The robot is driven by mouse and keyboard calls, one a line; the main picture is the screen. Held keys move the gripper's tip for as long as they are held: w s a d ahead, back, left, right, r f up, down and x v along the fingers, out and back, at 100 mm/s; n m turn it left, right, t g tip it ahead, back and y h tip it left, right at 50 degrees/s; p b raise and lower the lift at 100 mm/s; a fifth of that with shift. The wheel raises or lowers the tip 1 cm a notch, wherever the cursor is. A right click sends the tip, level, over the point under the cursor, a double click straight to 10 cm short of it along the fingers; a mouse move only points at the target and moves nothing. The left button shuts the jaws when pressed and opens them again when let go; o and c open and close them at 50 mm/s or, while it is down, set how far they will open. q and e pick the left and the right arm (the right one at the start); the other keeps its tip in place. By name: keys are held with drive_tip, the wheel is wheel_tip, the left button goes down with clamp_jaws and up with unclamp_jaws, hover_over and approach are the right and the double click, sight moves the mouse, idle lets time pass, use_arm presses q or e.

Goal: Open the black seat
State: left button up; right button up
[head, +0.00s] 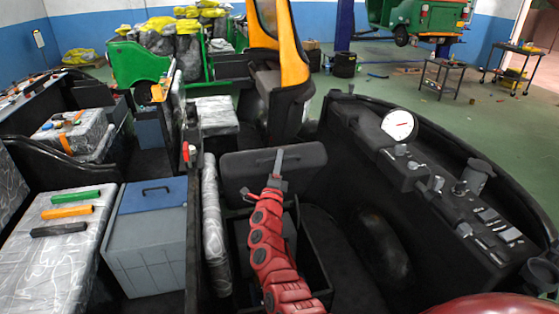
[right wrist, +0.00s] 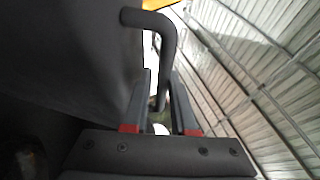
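The black seat (head: 308,158) is a dark padded panel, tilted up above a dark open compartment (head: 315,270) in the head view. In the right wrist view, the seat (right wrist: 75,50) fills the upper left, with a bent dark bar handle (right wrist: 168,45) beside it. My right gripper (head: 279,158) is at the seat's face, at the end of my red arm. In the right wrist view, its two fingers (right wrist: 160,88) stand apart with the lower end of the handle between them. I cannot tell if they touch it. My left gripper is not in view.
A console with a white gauge (head: 399,125) curves along the right. A grey box with a blue lid (head: 152,196) and a wrapped block with coloured bars (head: 65,240) stand at left. An orange pillar (head: 292,50) rises behind the seat.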

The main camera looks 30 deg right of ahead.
idle(0.4)
drive_tip(key=b+v, duration=0.3)
drive_tip(key=v, duration=0.9)
drive_tip(key=shift+s+d, duration=0.1)
